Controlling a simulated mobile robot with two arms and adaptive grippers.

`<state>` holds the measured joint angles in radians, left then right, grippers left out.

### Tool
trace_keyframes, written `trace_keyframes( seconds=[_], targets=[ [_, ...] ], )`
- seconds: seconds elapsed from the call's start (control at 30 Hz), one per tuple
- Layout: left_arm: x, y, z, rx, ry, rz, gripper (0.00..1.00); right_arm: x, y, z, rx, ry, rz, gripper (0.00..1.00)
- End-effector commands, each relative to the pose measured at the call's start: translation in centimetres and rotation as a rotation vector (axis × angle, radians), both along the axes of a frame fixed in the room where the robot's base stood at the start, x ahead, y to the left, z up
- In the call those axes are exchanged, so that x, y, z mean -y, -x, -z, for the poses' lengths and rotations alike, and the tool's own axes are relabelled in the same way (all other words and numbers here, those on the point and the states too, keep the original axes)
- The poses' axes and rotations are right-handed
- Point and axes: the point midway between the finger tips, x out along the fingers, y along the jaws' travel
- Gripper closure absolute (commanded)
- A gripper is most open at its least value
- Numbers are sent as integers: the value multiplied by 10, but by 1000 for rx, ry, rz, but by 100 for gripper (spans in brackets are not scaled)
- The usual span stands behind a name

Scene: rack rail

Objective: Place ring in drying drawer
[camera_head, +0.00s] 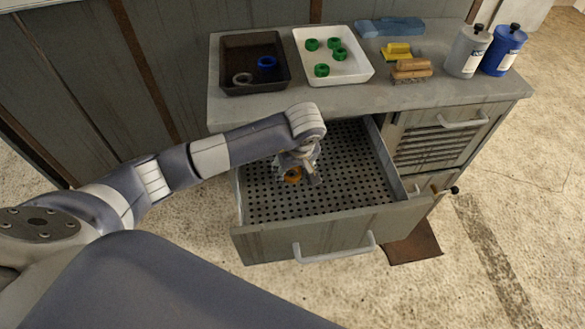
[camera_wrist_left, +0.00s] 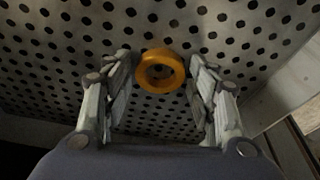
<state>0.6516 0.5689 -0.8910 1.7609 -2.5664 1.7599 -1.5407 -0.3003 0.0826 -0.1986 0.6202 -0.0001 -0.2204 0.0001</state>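The drying drawer (camera_head: 350,199) is pulled out, with a perforated dark floor that also fills the left wrist view (camera_wrist_left: 235,35). An orange ring (camera_head: 292,175) is inside the drawer, below my left gripper (camera_head: 297,178). In the left wrist view the ring (camera_wrist_left: 162,71) lies flat, face-on, between the two fingers (camera_wrist_left: 161,62). A narrow gap shows on each side, so the fingers look open around it. The ring appears to rest on the drawer floor. My right gripper is not in view.
On the cabinet top (camera_head: 300,100) stand a dark tray (camera_head: 255,87) with a grey and a blue ring, and a white tray (camera_head: 345,75) with several green rings. Sponges, a wooden brush (camera_head: 411,69) and two bottles (camera_head: 467,52) are at right. The drawer's front wall (camera_head: 325,232) stands raised.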

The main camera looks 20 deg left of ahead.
Motion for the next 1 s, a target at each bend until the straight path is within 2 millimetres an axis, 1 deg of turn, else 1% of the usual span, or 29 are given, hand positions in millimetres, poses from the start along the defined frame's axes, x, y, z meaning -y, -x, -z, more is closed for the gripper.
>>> trace_keyframes(
  seconds=[0.33, 0.43, 0.47, 0.57, 0.8, 0.9, 1.0],
  targets=[
    [0, 0, -1, -1, 0, 0, 36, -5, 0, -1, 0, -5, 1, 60],
    [0, 0, -6, -1, 1, 0, 36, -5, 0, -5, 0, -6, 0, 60],
    [1, 0, -8, 1, 0, 0, 36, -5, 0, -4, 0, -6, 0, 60],
    [4, 2, -22, 5, 0, 2, 36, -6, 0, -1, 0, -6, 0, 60],
    [14, 12, -74, 7, -1, 2, 36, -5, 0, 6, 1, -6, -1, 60],
    [18, 16, -93, 5, 0, 2, 36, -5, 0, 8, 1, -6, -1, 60],
    [20, 19, -108, 3, -2, 0, 36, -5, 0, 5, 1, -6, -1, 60]
  ],
)
